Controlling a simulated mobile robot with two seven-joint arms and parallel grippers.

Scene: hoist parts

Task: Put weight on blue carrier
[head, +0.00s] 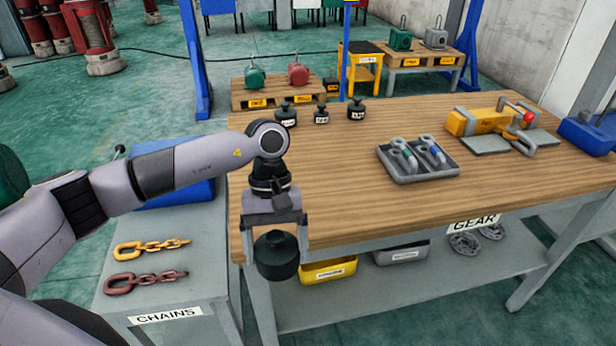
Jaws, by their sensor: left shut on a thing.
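My left gripper (275,238) points down at the near left corner of the wooden table and is shut on a black round weight (277,257). The weight hangs between the two fingers, in front of the table's edge. A blue object (590,134) sits at the table's far right, cut off by the picture edge. Another blue object (180,192) lies on the grey bench at left, partly hidden behind my left arm. I cannot tell which of the two is the blue carrier. My right gripper is not in view.
Several black labelled weights stand at the table's back left, one being this weight (356,109). A grey tray (447,171) with shackles and a yellow hoist part (480,121) lie further right. Two chains (150,248) lie on the bench. The table's front left is clear.

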